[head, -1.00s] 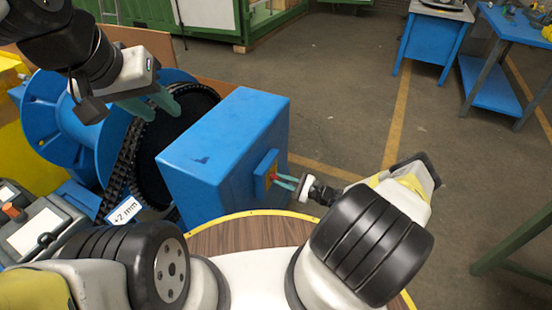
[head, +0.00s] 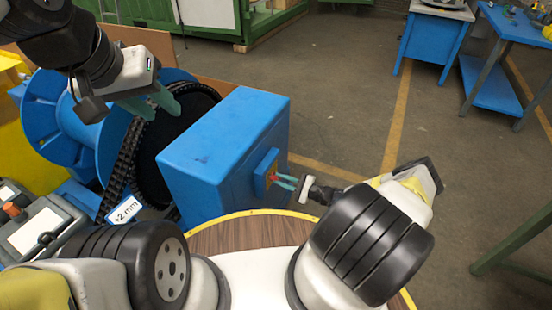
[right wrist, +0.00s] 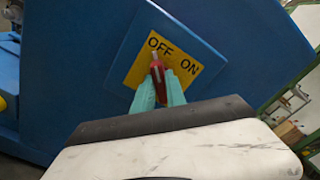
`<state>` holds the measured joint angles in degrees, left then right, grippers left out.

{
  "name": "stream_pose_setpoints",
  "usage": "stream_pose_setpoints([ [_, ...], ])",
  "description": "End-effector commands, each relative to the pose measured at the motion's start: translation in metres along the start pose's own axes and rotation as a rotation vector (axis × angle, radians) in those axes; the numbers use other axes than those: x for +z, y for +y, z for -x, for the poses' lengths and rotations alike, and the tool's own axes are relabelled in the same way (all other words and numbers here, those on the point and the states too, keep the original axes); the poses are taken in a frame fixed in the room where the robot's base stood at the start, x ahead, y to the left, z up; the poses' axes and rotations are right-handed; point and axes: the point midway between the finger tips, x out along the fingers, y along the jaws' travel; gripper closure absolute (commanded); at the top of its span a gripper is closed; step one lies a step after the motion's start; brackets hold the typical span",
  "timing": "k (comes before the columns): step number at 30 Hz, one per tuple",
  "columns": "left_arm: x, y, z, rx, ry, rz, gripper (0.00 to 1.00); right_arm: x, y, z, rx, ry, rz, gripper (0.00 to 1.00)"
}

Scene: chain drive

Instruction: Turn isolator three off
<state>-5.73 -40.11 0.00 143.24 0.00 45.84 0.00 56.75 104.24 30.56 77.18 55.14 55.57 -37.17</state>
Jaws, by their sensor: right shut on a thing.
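A blue box (head: 215,145) stands in the middle of the head view, with a switch on its right face. In the right wrist view a yellow plate (right wrist: 135,73) on the box reads OFF and ON. A red switch handle (right wrist: 157,70) stands on the plate, its upper end pointing up towards the OFF label. No isolator number is readable. My right gripper (head: 284,181) is shut on the red handle; its teal fingers (right wrist: 158,92) hide the lower part. My left gripper (head: 155,104) is open and empty, in front of the black wheel.
A black chain (head: 125,160) and dark wheel (head: 180,125) sit left of the box, by a blue reel (head: 65,120). A "+2 mm" label (head: 124,210) is below. A control box (head: 40,230) stands lower left. The floor (head: 335,100) right of the box is clear.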

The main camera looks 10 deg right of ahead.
Motion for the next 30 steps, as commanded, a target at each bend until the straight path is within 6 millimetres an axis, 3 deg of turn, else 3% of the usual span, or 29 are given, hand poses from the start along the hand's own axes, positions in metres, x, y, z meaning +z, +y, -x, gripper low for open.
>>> stream_pose_setpoints([
  [1,0.0,0.0,0.0,0.0,0.0,0.0,0.64,-0.001,0.0,0.001,0.002,0.002,0.003,0.82],
  [4,0.0,0.0,0.0,0.0,0.0,0.0,0.64,-0.001,0.0,0.001,0.002,0.002,0.002,0.62],
  [16,0.0,0.0,0.0,0.0,0.0,0.0,0.64,-0.001,0.0,0.007,0.0,0.002,0.001,0.62],
  [30,0.0,0.0,0.0,0.0,0.0,0.0,0.64,-0.001,0.0,0.074,0.001,0.002,0.001,0.62],
])
